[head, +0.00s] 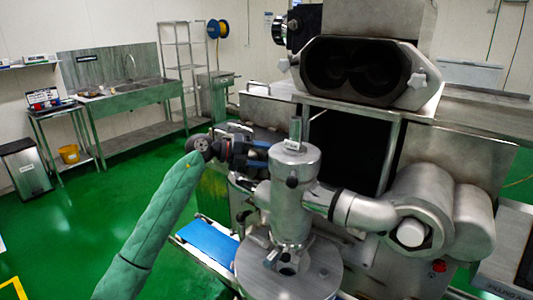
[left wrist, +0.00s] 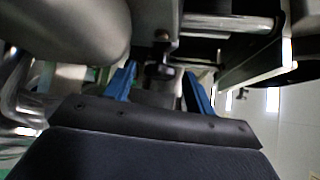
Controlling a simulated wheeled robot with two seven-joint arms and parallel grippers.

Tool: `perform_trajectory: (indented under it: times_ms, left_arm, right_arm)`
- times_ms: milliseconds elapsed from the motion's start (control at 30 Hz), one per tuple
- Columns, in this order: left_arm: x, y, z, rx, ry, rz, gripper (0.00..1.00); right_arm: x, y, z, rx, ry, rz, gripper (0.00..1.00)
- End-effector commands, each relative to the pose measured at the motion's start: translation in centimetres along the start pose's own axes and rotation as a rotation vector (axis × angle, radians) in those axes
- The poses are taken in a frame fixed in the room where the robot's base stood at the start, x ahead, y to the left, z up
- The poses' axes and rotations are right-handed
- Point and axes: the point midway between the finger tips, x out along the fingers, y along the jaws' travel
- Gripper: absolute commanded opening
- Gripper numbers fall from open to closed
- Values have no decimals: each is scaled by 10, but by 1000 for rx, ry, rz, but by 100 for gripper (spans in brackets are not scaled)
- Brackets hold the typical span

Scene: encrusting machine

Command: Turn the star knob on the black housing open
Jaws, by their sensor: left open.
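My left gripper (head: 262,154) reaches in from the left, beside the upright steel cylinder (head: 293,175). Its blue fingers are apart, and the cylinder partly hides the space in front of them. In the left wrist view the open blue fingers (left wrist: 158,85) point at dark machine parts. A small dark knob-like part (left wrist: 160,72) shows between the fingertips; its star shape cannot be made out. No contact with it is clear. Pale star-shaped knobs sit on the steel twin-bore head, one at its right (head: 417,80) and one at its left (head: 284,65). My right gripper is not in view.
A thick steel pipe (head: 362,212) runs right from the cylinder, above a round steel plate (head: 290,275). A blue belt (head: 208,241) lies below the gripper. In the left wrist view a rounded metal body (left wrist: 75,28) is close at upper left. Green floor is open at left.

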Motion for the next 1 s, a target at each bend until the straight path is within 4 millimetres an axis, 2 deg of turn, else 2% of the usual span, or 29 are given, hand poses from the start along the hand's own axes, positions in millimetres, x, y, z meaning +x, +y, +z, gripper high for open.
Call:
perform_trajectory:
  times_ms: [433,667,1000]
  left_arm:
    - [6,0,0,0,0,0,55]
    - [6,0,0,0,0,0,10]
    - [6,0,0,29,-1,29,10]
  right_arm:
    - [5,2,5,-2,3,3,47]
    - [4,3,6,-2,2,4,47]
    - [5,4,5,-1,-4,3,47]
